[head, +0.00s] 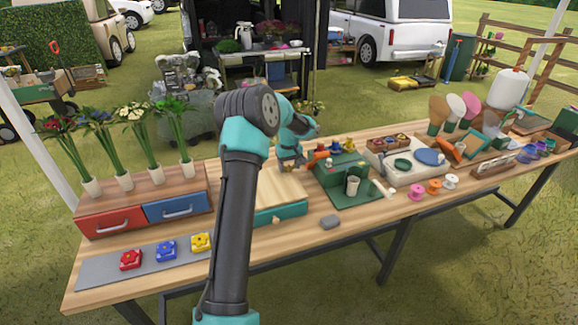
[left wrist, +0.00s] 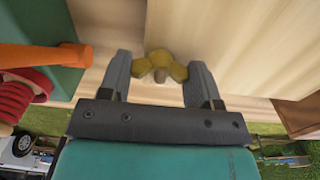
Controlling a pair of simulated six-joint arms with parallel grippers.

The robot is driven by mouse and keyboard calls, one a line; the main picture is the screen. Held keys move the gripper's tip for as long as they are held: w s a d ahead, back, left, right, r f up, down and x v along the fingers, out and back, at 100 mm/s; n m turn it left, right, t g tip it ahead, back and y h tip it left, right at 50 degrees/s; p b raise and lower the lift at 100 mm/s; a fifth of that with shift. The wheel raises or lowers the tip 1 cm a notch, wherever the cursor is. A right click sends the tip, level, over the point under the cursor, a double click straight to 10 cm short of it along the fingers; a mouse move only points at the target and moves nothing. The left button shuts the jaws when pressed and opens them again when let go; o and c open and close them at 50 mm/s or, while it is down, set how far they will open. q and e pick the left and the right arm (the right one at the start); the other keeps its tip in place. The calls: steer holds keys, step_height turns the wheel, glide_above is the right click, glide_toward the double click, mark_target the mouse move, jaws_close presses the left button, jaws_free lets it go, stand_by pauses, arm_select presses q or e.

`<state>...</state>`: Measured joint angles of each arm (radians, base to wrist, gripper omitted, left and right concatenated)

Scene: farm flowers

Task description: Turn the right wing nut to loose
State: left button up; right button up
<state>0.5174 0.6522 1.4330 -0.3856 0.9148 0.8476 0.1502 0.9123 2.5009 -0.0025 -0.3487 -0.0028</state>
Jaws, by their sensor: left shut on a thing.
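A yellow wing nut (left wrist: 160,66) sits on the pale wooden press lid (left wrist: 240,40), near its edge, in the left wrist view. Its wings spread to the left and right around a small bolt end. My left gripper (left wrist: 158,84) is shut on it, with one finger at each side. In the head view my left gripper (head: 291,163) is at the back right of the wooden lid (head: 268,192) of the teal box, and the wing nut is hidden there. My right gripper is not in view.
A green tray (head: 340,185) with orange-handled tools stands close to the right of the gripper. Red and blue drawers (head: 110,222) with flower vases stand left. A grey block (head: 330,222) lies in front, where the table (head: 300,245) is mostly clear.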

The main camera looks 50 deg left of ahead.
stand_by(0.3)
arm_select(q)
steer(key=o, duration=0.9)
steer(key=shift+r, duration=0.1)
step_height(320, 180, up, 17)
steer(key=shift+r, duration=0.1)
stand_by(0.6)
